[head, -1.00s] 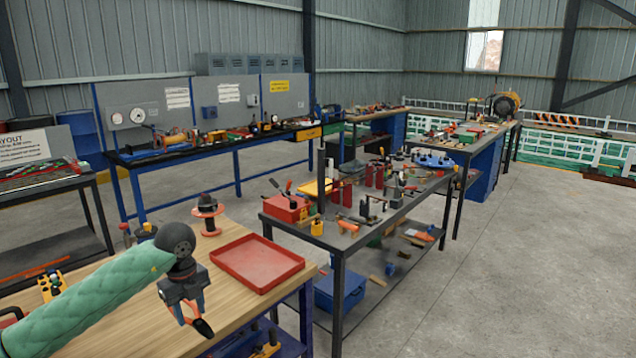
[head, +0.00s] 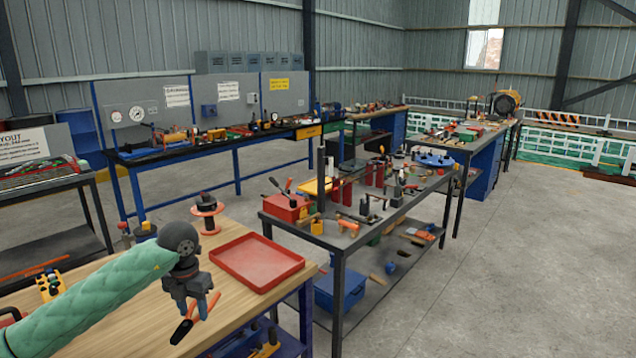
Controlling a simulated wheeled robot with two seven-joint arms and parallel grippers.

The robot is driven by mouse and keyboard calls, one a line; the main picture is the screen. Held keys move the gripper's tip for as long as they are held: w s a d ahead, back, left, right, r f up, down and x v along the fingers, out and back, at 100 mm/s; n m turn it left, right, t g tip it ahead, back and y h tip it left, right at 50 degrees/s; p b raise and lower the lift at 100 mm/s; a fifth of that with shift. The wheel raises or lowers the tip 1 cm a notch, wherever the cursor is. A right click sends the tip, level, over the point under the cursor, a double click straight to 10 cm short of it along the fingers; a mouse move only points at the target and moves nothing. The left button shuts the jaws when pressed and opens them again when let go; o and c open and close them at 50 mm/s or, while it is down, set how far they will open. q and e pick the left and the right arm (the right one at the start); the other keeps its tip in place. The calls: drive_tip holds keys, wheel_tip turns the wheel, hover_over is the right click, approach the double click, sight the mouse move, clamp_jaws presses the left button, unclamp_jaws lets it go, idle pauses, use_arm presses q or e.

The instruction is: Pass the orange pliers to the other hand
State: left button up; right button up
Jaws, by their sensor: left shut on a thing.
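My left gripper (head: 187,298) reaches in from the left and hangs over the near right part of the wooden workbench (head: 120,310). It is shut on the orange pliers (head: 184,330), whose handle, orange with a dark part, points down and left, while a thin orange part sticks out to the right. The gripper hides the middle of the pliers. My right gripper is not in this view.
A red tray (head: 257,262) lies empty on the bench just right of the gripper. A spool (head: 208,215) stands behind the tray.

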use_arm(q)
drive_tip(key=m, duration=0.5)
drive_tip(key=shift+d+r+m, duration=0.1)
drive_tip(key=shift+d+m, duration=0.2)
drive_tip(key=m, duration=0.4)
drive_tip(key=shift+d, duration=0.3)
drive_tip(key=m, duration=0.3)
drive_tip(key=shift+s+d+f, duration=0.1)
drive_tip(key=shift+d+f, duration=0.1)
drive_tip(key=shift+f, duration=0.05)
drive_tip(key=s+d+f+m, duration=0.8)
drive_tip(key=s+f+m, duration=0.2)
drive_tip(key=m, duration=1)
drive_tip(key=shift+s+d+f+m, duration=0.2)
drive_tip(key=shift+d+f+m, duration=0.05)
drive_tip(key=shift+f+m, duration=0.15)
